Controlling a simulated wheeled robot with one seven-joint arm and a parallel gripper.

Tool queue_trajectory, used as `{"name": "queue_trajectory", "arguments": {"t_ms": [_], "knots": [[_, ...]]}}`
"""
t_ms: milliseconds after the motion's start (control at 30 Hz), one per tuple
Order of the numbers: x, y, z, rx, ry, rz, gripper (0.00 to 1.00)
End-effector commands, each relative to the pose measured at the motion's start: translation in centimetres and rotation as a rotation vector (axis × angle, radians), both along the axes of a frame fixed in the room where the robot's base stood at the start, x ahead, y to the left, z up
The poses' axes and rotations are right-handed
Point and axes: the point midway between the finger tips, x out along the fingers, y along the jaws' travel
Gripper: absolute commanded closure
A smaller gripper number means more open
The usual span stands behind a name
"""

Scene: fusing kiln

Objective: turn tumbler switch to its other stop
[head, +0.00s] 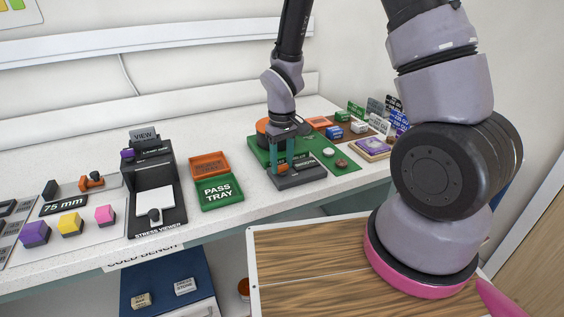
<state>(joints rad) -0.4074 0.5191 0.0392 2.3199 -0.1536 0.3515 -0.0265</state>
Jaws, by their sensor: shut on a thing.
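My gripper (282,163) reaches down from above, its teal fingers at a dark grey block (305,176) on the front of the green mat. A small orange-brown part (283,169) shows low between the fingers, and the fingers appear shut on it. It seems to be the tumbler switch on the block, but it is small and partly covered by the fingers. I cannot tell which stop the switch is at.
The green mat (346,165) holds an orange round thing (263,126) behind the gripper and small discs to the right. The orange tray (209,165) and green pass tray (219,191) lie left. A dark stress viewer (153,181) stands further left. Sample cards (376,107) stand at right.

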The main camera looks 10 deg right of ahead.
Motion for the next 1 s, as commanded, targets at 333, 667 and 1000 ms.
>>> {"name": "queue_trajectory", "arguments": {"t_ms": [333,667,1000], "knots": [[0.13,0.04,0.07,0.002,-0.004,-0.159,1.00],[0.13,0.06,0.07,0.002,-0.004,-0.197,1.00],[0.13,0.05,0.07,0.001,-0.003,-0.196,0.27]]}}
